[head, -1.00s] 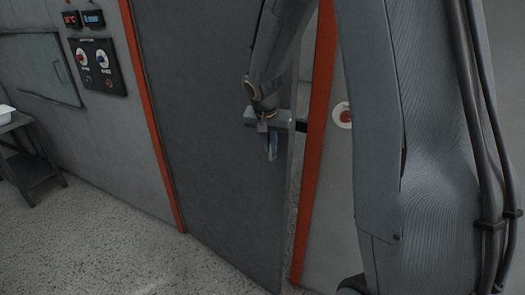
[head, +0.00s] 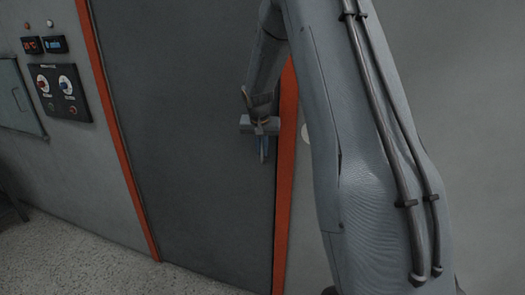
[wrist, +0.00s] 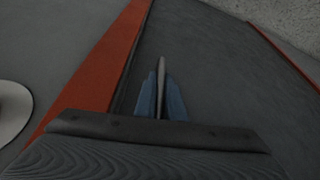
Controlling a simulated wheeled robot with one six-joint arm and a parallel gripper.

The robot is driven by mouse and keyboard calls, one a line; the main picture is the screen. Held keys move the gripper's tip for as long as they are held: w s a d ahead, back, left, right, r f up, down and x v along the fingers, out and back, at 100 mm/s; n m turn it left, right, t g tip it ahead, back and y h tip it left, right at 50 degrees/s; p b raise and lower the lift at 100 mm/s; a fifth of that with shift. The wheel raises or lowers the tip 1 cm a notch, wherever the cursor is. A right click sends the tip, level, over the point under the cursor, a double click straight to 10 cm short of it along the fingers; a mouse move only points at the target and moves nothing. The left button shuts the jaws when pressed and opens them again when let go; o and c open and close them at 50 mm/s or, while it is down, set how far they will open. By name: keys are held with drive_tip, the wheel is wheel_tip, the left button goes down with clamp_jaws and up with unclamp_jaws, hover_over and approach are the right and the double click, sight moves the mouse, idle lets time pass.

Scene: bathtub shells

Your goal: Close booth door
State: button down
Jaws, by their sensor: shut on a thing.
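The booth door (head: 190,130) is a plain dark grey panel in a red-orange frame (head: 284,190). In the head view its right edge sits at or very near the frame, with no wide gap showing. My gripper (head: 263,152) is at the door's right edge. In the wrist view the blue fingers of my gripper (wrist: 161,98) are shut on a thin grey door handle (wrist: 161,68). A narrow dark strip shows between the door and the frame there; whether the door is fully latched I cannot tell.
A control panel (head: 60,92) with knobs and displays is on the wall to the left, beside a small hatch (head: 16,98). Pale speckled floor (head: 90,255) lies clear in front. A round white plate (wrist: 12,110) is on the wall beside the frame.

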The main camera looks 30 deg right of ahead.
drive_tip(key=shift+w+d+r, duration=0.25)
drive_tip(key=c, duration=2.1)
unclamp_jaws()
drive_tip(key=shift+d, duration=0.1)
drive_tip(key=shift+s+r, duration=0.1)
drive_tip(key=shift+r, duration=0.3)
drive_tip(key=v, duration=0.2)
drive_tip(key=b+v, duration=0.1)
drive_tip(key=v, duration=0.1)
drive_tip(key=b+v, duration=0.1)
drive_tip(key=v, duration=0.2)
drive_tip(key=shift+s+a+f, duration=0.2)
drive_tip(key=shift+a, duration=0.15)
